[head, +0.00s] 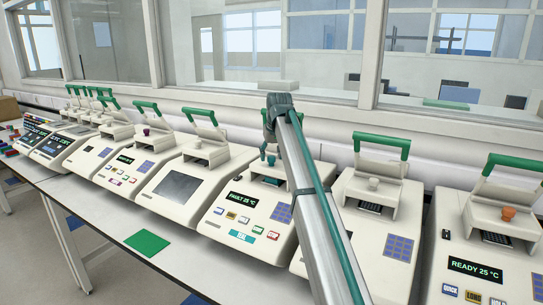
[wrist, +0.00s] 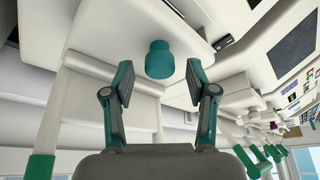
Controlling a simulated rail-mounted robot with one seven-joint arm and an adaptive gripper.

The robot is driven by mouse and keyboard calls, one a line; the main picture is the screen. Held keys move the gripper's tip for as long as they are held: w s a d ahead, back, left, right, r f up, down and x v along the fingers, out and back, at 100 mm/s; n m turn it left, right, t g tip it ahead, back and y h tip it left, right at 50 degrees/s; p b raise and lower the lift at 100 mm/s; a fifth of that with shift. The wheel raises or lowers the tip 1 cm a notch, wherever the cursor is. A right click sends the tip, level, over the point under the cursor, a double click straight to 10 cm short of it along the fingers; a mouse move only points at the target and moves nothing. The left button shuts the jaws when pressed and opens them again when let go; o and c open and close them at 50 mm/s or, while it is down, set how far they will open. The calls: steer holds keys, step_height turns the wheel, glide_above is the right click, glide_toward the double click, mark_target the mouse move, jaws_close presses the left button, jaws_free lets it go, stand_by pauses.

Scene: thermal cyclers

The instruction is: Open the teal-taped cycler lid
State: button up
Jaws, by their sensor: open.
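In the wrist view, a teal knob (wrist: 160,58) on a pale cycler lid lies between the fingertips of my gripper (wrist: 159,75). The gripper is open, with a gap between each finger and the knob. In the head view, the teal knob (head: 271,158) shows on the cycler (head: 228,212) whose display reads FAULT 25 °C. My arm crosses that cycler's right side and hides part of its top and handle. My fingers cannot be made out in the head view.
Similar cyclers with green handles stand on both sides, including one with a white knob (head: 374,184) and one with an orange knob (head: 508,213). A green square (head: 147,242) lies on the bench front at left. Windows and a wall ledge stand behind.

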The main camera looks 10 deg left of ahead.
steer(key=shift+x, duration=0.9)
jaws_close()
